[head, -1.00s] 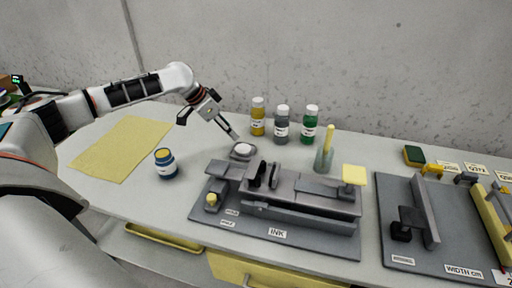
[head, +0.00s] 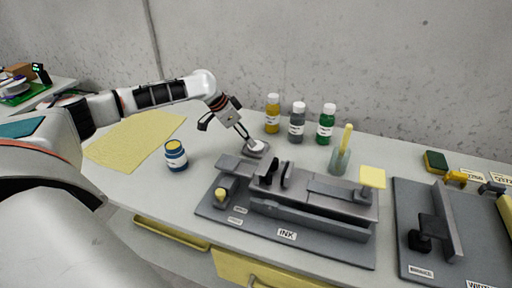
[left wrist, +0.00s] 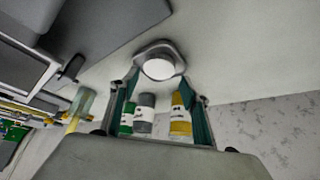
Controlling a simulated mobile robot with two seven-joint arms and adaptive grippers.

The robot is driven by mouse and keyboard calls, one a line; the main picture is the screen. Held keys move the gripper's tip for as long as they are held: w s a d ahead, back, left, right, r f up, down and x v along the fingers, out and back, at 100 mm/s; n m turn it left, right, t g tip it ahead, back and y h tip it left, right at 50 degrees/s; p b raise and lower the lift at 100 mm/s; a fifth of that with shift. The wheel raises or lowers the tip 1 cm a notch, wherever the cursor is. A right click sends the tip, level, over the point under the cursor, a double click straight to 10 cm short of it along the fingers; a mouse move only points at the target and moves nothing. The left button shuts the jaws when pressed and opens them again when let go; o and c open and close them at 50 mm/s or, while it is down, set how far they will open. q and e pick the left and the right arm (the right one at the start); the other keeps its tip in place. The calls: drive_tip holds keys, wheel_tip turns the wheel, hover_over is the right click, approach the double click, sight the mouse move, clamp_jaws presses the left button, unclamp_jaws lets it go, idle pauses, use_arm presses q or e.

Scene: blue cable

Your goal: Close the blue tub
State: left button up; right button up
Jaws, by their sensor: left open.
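The blue tub (head: 176,157) stands upright on the table at the left in the head view. It has a pale label, and its top shows a yellow-tan round face with no white cap on it. A white round lid (head: 257,147) sits on a small grey holder (head: 247,153) behind the ink fixture. The lid also shows in the left wrist view (left wrist: 158,69). My left gripper (head: 250,140) is open and points down at the lid. In the left wrist view its fingers (left wrist: 160,80) flank the lid; I cannot tell if they touch it. My right gripper is not in view.
Yellow, grey and green bottles (head: 297,122) stand just behind the lid. The grey ink fixture (head: 313,200) is in front of it, with a brush in a cup (head: 340,160) to the right. A yellow sheet (head: 135,137) lies left of the tub; the table between tub and holder is clear.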

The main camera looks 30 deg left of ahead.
sight(256, 147)
use_arm(q)
drive_tip(key=shift+r, duration=0.15)
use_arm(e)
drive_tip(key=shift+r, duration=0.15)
use_arm(q)
drive_tip(key=b+x, duration=0.1)
drive_tip(key=x, duration=0.3)
drive_tip(key=shift+d+f, duration=0.15)
drive_tip(key=shift+f, duration=0.1)
drive_tip(key=shift+w+f, duration=0.25)
drive_tip(key=shift+f, duration=0.05)
drive_tip(key=shift+r, duration=0.1)
drive_tip(key=c, duration=0.4)
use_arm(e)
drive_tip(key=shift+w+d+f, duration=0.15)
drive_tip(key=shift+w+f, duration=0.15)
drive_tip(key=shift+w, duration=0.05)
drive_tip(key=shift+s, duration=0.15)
